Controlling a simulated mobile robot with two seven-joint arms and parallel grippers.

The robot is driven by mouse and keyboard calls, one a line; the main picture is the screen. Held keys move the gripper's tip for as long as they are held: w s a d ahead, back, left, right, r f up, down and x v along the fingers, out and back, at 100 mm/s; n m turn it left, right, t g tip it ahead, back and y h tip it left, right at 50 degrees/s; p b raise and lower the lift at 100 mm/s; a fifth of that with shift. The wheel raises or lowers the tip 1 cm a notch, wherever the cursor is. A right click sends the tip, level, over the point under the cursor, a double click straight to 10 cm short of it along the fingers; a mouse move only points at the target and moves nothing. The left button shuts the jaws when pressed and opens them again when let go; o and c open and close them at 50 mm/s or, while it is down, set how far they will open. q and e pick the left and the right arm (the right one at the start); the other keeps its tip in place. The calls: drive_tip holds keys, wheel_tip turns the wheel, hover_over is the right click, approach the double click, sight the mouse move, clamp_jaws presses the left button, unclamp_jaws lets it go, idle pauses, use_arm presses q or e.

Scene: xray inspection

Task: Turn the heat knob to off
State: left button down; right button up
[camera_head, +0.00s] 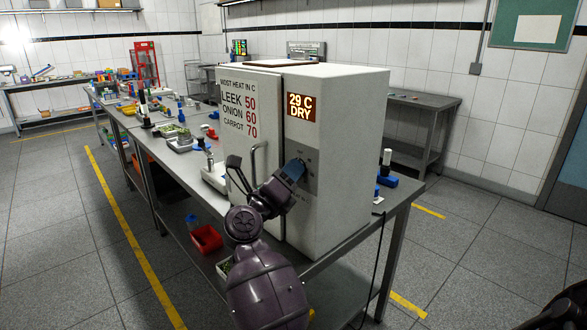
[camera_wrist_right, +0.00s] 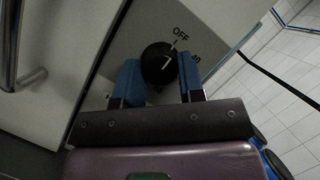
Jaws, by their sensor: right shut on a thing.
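The heat knob (camera_wrist_right: 158,62) is a round black dial with a white pointer mark, on a grey panel on the front of the white cabinet (camera_head: 335,150). In the right wrist view the mark points up and right, roughly towards the OFF label (camera_wrist_right: 181,33); a 40 label (camera_wrist_right: 195,57) is partly hidden by a finger. My right gripper (camera_head: 293,170) is at the panel; its two blue fingers (camera_wrist_right: 158,80) are shut on the knob, one on each side. In the head view the gripper hides the knob. My left gripper is not in view.
The cabinet door (camera_head: 237,150) with its vertical handle (camera_head: 255,160) is beside my right gripper, to the left. A display (camera_head: 301,107) reads 29 C DRY. Trays and tools stand on the bench (camera_head: 175,95) further left. The floor to the right is mostly clear.

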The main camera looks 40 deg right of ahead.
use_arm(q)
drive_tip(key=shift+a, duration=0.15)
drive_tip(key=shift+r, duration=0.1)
use_arm(e)
drive_tip(key=o, duration=0.9)
drive_tip(key=shift+a+f, duration=0.1)
drive_tip(key=shift+a, duration=0.05)
